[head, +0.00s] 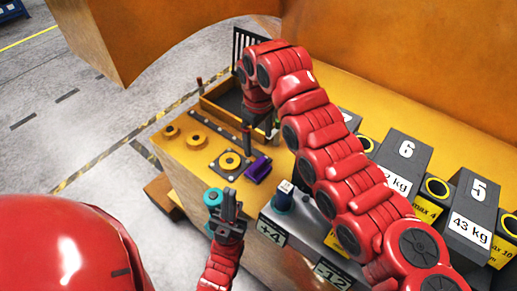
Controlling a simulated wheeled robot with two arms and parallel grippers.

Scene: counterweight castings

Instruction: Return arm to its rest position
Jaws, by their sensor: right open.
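My right arm (330,160) comes in from the right and reaches over the yellow bench (185,150). It bends down at its far end. Its gripper (248,138) points down above a dark square plate with a yellow disc (230,161), in front of the tray; it is open, though its fingers are small and partly hidden. My left gripper (228,207) is lower, with dark grey fingers pointing up near the bench's front edge. A teal cylindrical piece (213,197) shows beside its fingers. I cannot tell whether they hold it.
An open tray (222,112) stands at the back. A purple block (258,169) lies beside the plate. Floor at left is clear.

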